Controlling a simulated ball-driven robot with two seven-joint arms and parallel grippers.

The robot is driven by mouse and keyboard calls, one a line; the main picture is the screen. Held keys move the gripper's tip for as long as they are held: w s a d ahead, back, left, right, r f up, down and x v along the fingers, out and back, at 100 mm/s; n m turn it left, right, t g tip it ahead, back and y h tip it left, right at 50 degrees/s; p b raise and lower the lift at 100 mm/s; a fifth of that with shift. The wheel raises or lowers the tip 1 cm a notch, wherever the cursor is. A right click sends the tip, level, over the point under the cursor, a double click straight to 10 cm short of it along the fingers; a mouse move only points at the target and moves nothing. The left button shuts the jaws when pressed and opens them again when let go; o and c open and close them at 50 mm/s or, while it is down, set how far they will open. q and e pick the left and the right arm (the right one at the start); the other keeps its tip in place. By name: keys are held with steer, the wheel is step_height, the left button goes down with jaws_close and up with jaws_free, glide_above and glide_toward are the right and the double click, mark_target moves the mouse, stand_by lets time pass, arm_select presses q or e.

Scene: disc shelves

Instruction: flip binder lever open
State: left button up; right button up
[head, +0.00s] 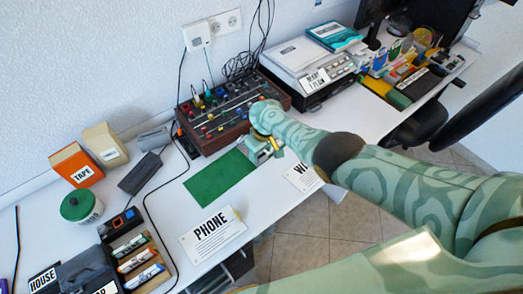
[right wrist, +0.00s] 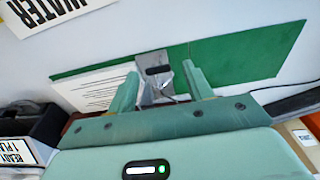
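In the right wrist view, a metal lever piece (right wrist: 153,72) with a dark slot stands by a printed white sheet (right wrist: 95,88) on a flat green board (right wrist: 250,55). My right gripper (right wrist: 160,84) is open, with one pale green finger on each side of the lever and gaps visible. Whether a finger touches it, I cannot tell. In the head view, the right gripper (head: 264,155) is low over the right end of the green board (head: 218,178) and hides most of the lever and sheet. My left gripper is not in view.
A control panel with knobs (head: 232,112) stands close behind the gripper. A PHONE card (head: 212,235) lies in front, and a partly hidden card (head: 302,177) lies to the right. A printer (head: 308,68) stands at the back right.

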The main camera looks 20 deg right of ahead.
step_height(320, 180, up, 16)
steer(key=s+p, duration=0.1)
steer(key=p, duration=1.2)
steer(key=shift+s+d, duration=0.3)
steer(key=shift+d, duration=0.1)
